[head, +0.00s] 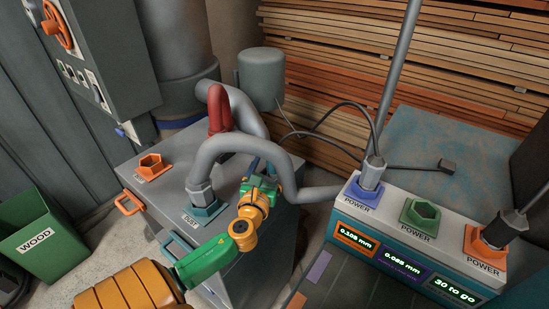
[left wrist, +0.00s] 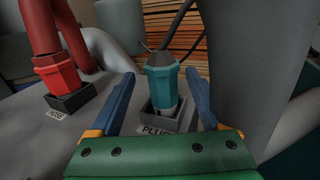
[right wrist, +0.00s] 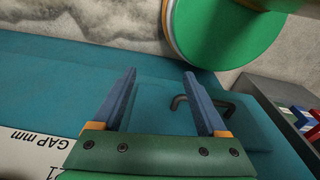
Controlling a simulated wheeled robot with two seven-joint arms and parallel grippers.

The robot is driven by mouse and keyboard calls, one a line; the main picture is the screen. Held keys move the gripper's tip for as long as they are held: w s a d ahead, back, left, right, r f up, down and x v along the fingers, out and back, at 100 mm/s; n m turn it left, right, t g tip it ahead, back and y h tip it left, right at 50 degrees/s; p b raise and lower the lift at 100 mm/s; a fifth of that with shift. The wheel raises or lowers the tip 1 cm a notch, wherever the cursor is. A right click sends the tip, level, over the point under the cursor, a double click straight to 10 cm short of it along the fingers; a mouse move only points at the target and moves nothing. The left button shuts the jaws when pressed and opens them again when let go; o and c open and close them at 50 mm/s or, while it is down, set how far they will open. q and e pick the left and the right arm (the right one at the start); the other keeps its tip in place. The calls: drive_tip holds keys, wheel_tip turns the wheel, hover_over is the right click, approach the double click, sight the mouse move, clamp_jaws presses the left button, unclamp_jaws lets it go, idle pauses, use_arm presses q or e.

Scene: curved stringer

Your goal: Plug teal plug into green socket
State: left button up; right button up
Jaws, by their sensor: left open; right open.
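The teal plug (left wrist: 162,84) stands upright in a dark grey holder (left wrist: 163,118) labelled PLUG in the left wrist view, with a dark cable at its top. My left gripper (left wrist: 160,74) is open, one finger on each side of the plug, with visible gaps. In the head view my left gripper (head: 262,180) is over the grey cabinet and hides the plug. The green socket (head: 420,213) is on the white-topped POWER panel at the right, with nothing in it. My right gripper (right wrist: 160,72) is open and empty, above a teal surface; the head view does not show it.
Blue (head: 366,193) and orange (head: 486,242) sockets flank the green one, both occupied. A thick grey hose (head: 240,140) arches beside my left gripper. A red plug (left wrist: 58,75) sits left of the teal plug. A dark handle (right wrist: 210,103) shows near my right gripper.

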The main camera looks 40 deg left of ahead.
use_arm(q)
drive_tip(key=x, duration=0.5)
drive_tip(key=shift+w+f, duration=0.2)
drive_tip(key=shift+w, duration=0.15)
clamp_jaws()
drive_tip(key=shift+r, duration=0.1)
